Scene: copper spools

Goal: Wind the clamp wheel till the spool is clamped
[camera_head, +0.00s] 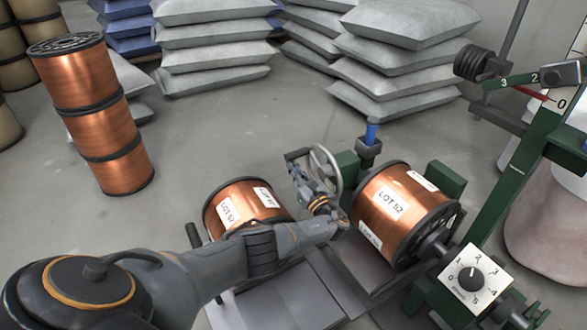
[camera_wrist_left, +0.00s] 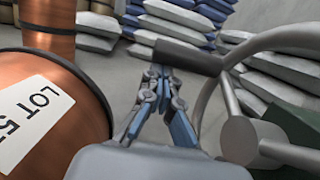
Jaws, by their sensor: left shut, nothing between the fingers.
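The grey clamp wheel (camera_head: 335,165) stands at the left side of the machine, beside the copper spool labelled LOT 52 (camera_head: 415,200), which sits between green blocks. My left gripper (camera_head: 297,157) is at the near left side of the wheel, shut and empty. In the left wrist view the shut fingers (camera_wrist_left: 162,80) point at the wheel's dark handle (camera_wrist_left: 188,57), which lies just past the fingertips; I cannot tell whether they touch. The wheel's rim and hub (camera_wrist_left: 238,137) fill the right of that view. My right gripper is not in view.
Another copper spool (camera_head: 240,207) lies left of the machine, close to my left arm; it is also in the wrist view (camera_wrist_left: 60,100). A control panel with a knob (camera_head: 472,278) is at lower right. Stacked spools (camera_head: 95,110) and grey sacks (camera_head: 215,50) stand behind on open floor.

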